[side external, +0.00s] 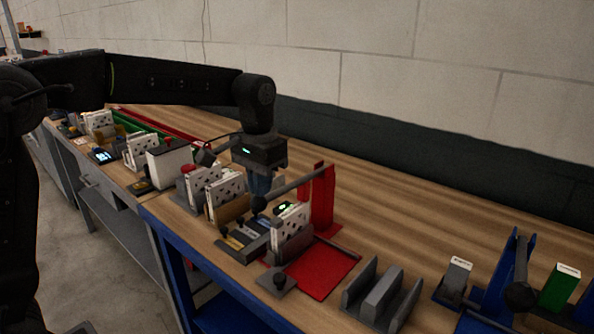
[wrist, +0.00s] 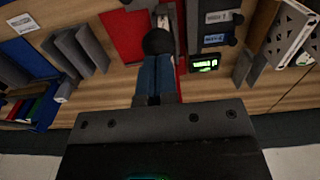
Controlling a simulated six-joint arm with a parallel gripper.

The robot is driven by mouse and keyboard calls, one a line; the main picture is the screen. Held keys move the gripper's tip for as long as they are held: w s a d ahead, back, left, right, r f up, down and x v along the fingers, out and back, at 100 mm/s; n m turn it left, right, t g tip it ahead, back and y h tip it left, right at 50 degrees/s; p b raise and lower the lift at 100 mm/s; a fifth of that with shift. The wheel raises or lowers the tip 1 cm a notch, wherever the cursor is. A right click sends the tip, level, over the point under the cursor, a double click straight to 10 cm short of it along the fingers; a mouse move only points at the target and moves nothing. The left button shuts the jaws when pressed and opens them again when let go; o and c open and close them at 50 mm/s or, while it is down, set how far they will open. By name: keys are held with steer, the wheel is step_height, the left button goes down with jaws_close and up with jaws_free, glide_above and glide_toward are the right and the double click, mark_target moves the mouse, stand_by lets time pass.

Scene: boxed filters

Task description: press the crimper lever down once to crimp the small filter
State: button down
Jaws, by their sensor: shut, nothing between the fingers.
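The red crimper (side external: 324,200) has a red upright post and a red base plate on the bench. Its grey lever (side external: 298,183) slopes down from the post to a black knob (side external: 260,204); the knob also shows in the wrist view (wrist: 158,42). My gripper (side external: 261,192) is shut and empty, with its blue fingers pointing down just above or against the knob; I cannot tell if they touch. In the wrist view the fingers (wrist: 155,76) overlap the knob's edge. A white dotted filter (side external: 290,219) stands by the crimper. I cannot make out a small filter under the lever.
A grey slotted holder (side external: 383,291) stands right of the red plate. A blue stand (side external: 497,283) with another black-knobbed lever is farther right. Several filters in racks (side external: 215,190) crowd the left. A green-lit display (side external: 285,207) sits beside the lever. The bench behind is clear.

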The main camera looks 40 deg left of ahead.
step_height(320, 180, up, 10)
stand_by(1.3)
steer(key=s+a+f+t, duration=0.1)
steer(key=s+f, duration=0.4)
steer(key=s, duration=0.6)
steer(key=s+a+f+t, duration=0.1)
steer(key=s+f+t, duration=0.3)
steer(key=s, duration=0.7)
steer(key=shift+s+f+t, duration=0.15)
steer(key=shift+f+t, duration=0.15)
steer(key=shift+f, duration=0.65)
